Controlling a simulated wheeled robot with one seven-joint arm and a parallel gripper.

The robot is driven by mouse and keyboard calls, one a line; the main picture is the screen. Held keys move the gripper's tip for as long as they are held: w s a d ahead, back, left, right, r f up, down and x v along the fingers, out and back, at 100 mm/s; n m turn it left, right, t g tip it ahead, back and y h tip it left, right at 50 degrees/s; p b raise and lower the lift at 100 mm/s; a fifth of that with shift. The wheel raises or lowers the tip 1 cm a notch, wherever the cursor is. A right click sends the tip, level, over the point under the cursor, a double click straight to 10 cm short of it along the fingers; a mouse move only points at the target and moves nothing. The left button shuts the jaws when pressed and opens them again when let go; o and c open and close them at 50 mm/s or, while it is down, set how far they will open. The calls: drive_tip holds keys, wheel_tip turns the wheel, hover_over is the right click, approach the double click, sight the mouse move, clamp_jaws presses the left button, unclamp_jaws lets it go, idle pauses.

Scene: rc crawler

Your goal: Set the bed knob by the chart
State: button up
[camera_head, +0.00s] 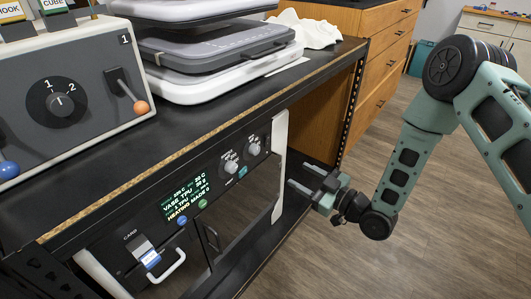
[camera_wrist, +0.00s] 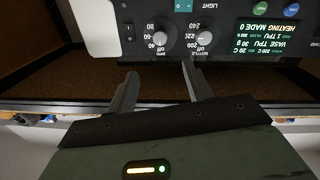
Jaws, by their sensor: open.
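The machine's dark front panel carries two grey knobs. The bed knob is probably the one marked 40 to 80, at left in the wrist view (camera_wrist: 159,39) and at right in the head view (camera_head: 254,149). The other knob (camera_wrist: 203,40), marked 200 to 240, sits beside it and also shows in the head view (camera_head: 230,166). I cannot tell either pointer's exact setting. The green display (camera_head: 187,197) reads VASE TPU, 30 g, MADE 0, HEATING. My gripper (camera_wrist: 160,70) is open and empty, just short of the panel, touching neither knob. I cannot make out a chart.
A teal light switch (camera_head: 243,171), blue button (camera_head: 181,220) and green button (camera_head: 202,204) share the panel. A white card slot (camera_head: 143,250) is lower left. Stacked grey cases (camera_head: 215,45) and a control box with levers (camera_head: 70,95) stand on the bench above. Floor at right is clear.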

sight(257, 151)
drive_tip(key=x, duration=1.5)
drive_tip(key=shift+a, duration=0.1)
drive_tip(key=c, duration=1)
